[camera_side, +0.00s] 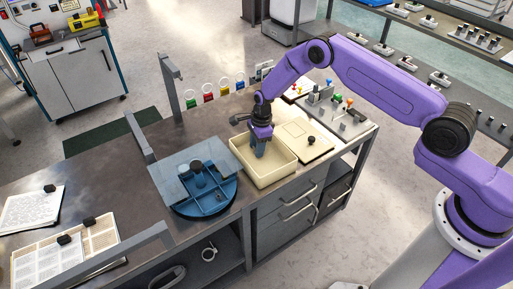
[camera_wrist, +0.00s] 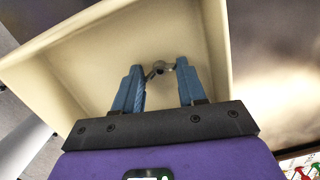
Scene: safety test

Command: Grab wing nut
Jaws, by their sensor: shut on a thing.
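The wing nut (camera_wrist: 160,68) is a small grey metal piece. It shows in the wrist view between the fingertips of my gripper (camera_wrist: 159,70), with the cream tray (camera_wrist: 95,55) behind it. My gripper is shut on it. In the side view, my gripper (camera_side: 259,152) points down inside the cream tray (camera_side: 272,180). The wing nut cannot be made out in the side view. Whether the nut touches the tray floor cannot be told.
The tray walls surround my fingers. Open books (camera_side: 70,252) lie at the bench's left end.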

